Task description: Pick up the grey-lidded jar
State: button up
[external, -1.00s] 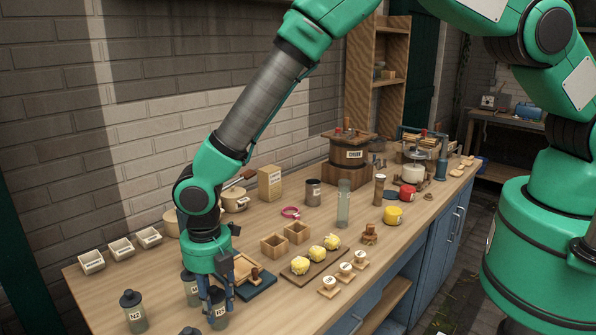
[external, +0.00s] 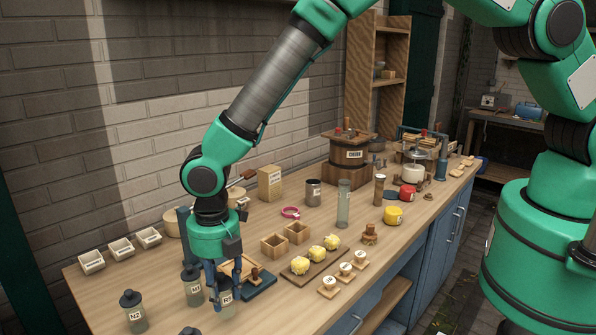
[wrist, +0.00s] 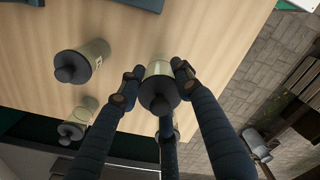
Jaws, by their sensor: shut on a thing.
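My gripper (external: 226,282) is shut on a dark-lidded grey jar (external: 228,304) with a label that is hard to read. In the wrist view, the fingers of my gripper (wrist: 156,80) close around the jar's sides, and its round dark grey lid (wrist: 157,96) faces the camera. The jar looks upright; I cannot tell for sure how far it is off the bench. Similar dark-lidded jars stand to its left: one (external: 192,288) close by and one marked N2 (external: 133,313) nearer the left edge. Another shows only its lid (external: 190,331) at the bottom edge.
The wooden bench (external: 345,222) carries a dark blue board (external: 262,288) just right of my gripper. Small wooden boxes (external: 273,246), yellow-topped pieces on a board (external: 300,265) and white trays (external: 91,262) stand farther off. The bench's front edge is near.

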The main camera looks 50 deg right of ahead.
jog(key=s+d+r+b, duration=0.1)
jog(key=s+d, duration=0.8)
jog(key=d, duration=0.1)
jog(key=shift+s+r, duration=0.25)
jog(key=shift+s, duration=0.15)
jog(key=shift+w+d, duration=0.1)
dwell(0.6)
jog(key=w+d+r+n+p, duration=0.1)
jog(key=w+d+r, duration=0.2)
jog(key=w+d, duration=0.6)
jog(key=w+d+r+p, duration=0.1)
jog(key=w+d+r, duration=0.2)
jog(key=w+d, duration=0.6)
jog(key=w+d+r, duration=0.2)
jog(key=w+d, duration=0.3)
jog(key=d, duration=0.3)
jog(key=w+d+r, duration=0.2)
jog(key=w+d, duration=0.3)
jog(key=d, duration=0.2)
jog(key=w+d+r+n+p, duration=0.1)
jog(key=w+d+r, duration=0.2)
jog(key=w+d, duration=0.2)
jog(key=d, duration=0.3)
jog(key=shift+d, duration=0.35)
jog(key=shift+w+r, duration=0.1)
